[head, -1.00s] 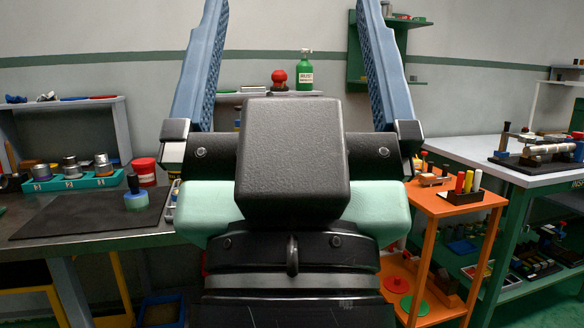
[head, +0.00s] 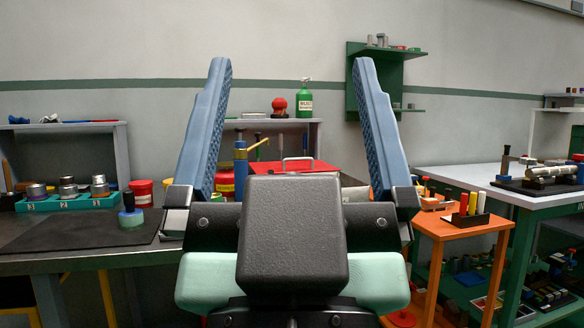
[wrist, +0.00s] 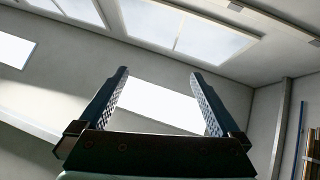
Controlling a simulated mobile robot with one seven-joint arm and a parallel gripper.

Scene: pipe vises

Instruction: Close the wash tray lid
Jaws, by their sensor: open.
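A red panel (head: 266,167) with a grey bar handle (head: 297,160) shows on the bench behind my gripper; it looks like the wash tray lid. Its lower part and any tray below are hidden by my gripper's body, so I cannot tell how far open it is. My gripper (head: 291,66) points upward with its two blue fingers wide apart and nothing between them. The fingers stand nearer to me than the red panel and frame it from both sides. In the wrist view my gripper (wrist: 160,73) points at the ceiling windows, with no lid there.
A dark bench with a black mat (head: 75,231), a teal socket holder (head: 68,201) and a red tub (head: 142,193) is at left. An orange cart (head: 455,232) and a white-topped green table (head: 480,178) are at right. A green bottle (head: 304,98) stands on the back shelf.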

